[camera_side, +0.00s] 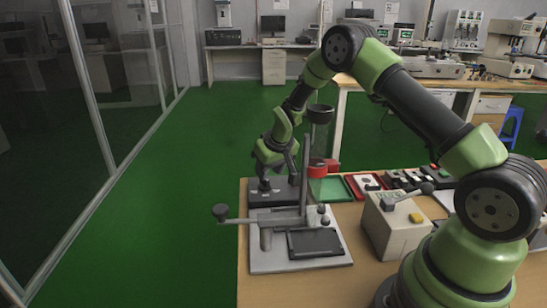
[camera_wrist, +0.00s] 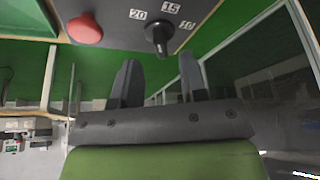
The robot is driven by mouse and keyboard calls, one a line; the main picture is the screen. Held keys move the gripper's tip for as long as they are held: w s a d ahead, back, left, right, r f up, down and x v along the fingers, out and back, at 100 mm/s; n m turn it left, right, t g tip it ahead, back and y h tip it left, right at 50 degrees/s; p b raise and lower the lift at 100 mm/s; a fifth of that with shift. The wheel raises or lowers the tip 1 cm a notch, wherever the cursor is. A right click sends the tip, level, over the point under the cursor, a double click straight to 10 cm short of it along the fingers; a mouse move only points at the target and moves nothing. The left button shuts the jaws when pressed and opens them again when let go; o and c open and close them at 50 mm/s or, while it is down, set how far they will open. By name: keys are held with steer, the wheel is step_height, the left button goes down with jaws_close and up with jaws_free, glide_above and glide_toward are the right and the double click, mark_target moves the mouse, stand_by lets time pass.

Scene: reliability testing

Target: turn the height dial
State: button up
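The dial (camera_wrist: 158,35) is a black knob on a grey panel (camera_wrist: 115,12) in the wrist view, with labels 20, 15 and 10 around it. Its bar points down in the picture, away from the 15. My gripper (camera_wrist: 158,66) is open; its two dark fingers stand apart, one to each side of the dial's line, and the gap between them looks empty. In the side view my gripper (camera_side: 276,168) is just above a dark box (camera_side: 282,196) at the table's far left. I cannot tell whether the fingers touch the knob.
A red button (camera_wrist: 85,30) sits left of the dial. In the side view a metal stand with a lever (camera_side: 300,262) is in front of the dark box, with a clear cylinder (camera_side: 320,135) and red ring (camera_side: 317,171) nearby. A beige box (camera_side: 393,228) and trays (camera_side: 330,190) lie right.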

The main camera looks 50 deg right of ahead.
steer(key=v, duration=0.6)
steer(key=shift+s+d+f, duration=0.1)
steer(key=shift+s+f, duration=0.05)
steer(key=c, duration=0.6)
steer(key=s+d+y, duration=0.1)
steer(key=s+d+f+y, duration=0.1)
steer(key=d, duration=0.1)
steer(key=s+d+y, duration=0.1)
steer(key=shift+d+f+g+y, duration=0.3)
steer(key=shift+d+f, duration=0.05)
steer(key=shift+f, duration=0.05)
jaws_close()
steer(key=w+f, duration=0.1)
steer(key=f, duration=0.1)
steer(key=w+a+f+t+y, duration=0.1)
steer(key=w+f, duration=0.1)
steer(key=w+f+n+t+y, duration=0.1)
steer(key=w+f, duration=0.1)
steer(key=f, duration=0.1)
steer(key=shift+w+a, duration=0.1)
steer(key=shift+a, duration=0.1)
